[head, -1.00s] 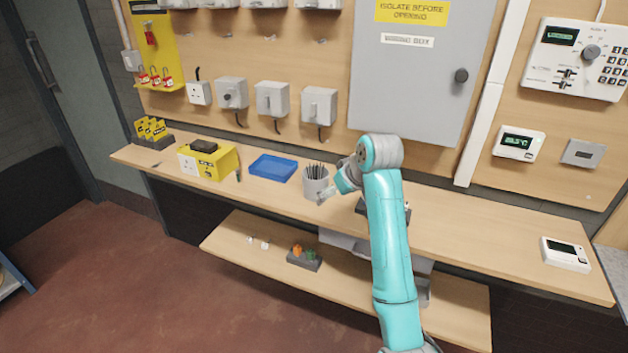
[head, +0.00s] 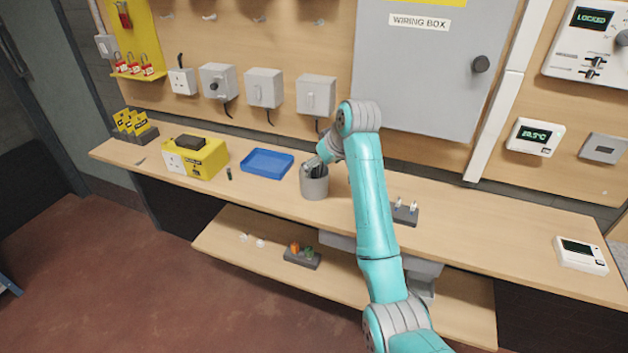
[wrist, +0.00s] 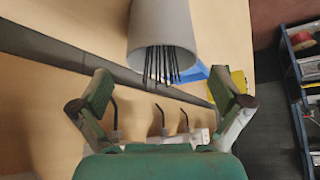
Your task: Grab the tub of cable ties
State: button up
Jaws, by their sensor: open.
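The tub of cable ties (head: 314,187) is a grey cylinder standing upright on the bench, right of the blue tray. In the wrist view the grey tub (wrist: 162,25) shows at the top centre, with dark ties sticking out of its mouth. My gripper (head: 316,166) is at the top of the tub in the head view, partly hidden by my arm. In the wrist view my gripper (wrist: 162,100) is open, its two fingers spread wide. The tub lies ahead of the fingertips and nothing is between them that I can see held.
A blue tray (head: 267,163) and a yellow tester box (head: 197,158) stand left of the tub. A small dark holder (head: 404,214) is to the right. The wiring box (head: 430,70) and grey switches hang on the wall behind. The bench right of the holder is mostly clear.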

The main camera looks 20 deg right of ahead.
jog(key=shift+x, duration=2.6)
jog(key=shift+a, duration=0.1)
jog(key=c, duration=1)
